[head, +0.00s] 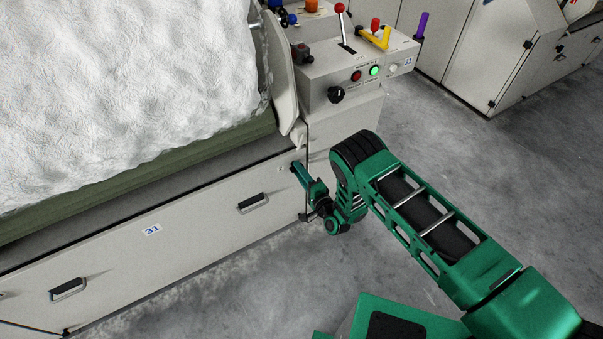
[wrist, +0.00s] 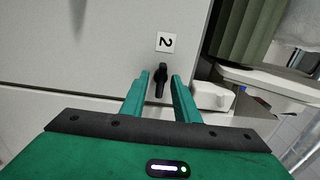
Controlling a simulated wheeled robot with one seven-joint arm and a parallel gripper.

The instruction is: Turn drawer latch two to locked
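Drawer latch two (wrist: 159,80) is a small black turn-knob on the pale drawer front, beside a white label marked 2 (wrist: 167,42). In the wrist view its narrow grip runs roughly up and down the picture. My gripper (wrist: 161,78) is open, with one green finger on each side of the latch and a visible gap on both sides. I cannot tell how deep the fingertips reach around it. In the head view my gripper (head: 297,170) is at the right end of the long drawer front (head: 195,232), and it hides the latch.
The drawer front has two handles (head: 253,203) and a 31 label (head: 152,230). White fibre (head: 120,90) lies above it. A control console (head: 350,75) with levers and lit buttons stands behind my gripper. The grey floor (head: 440,150) at right is clear.

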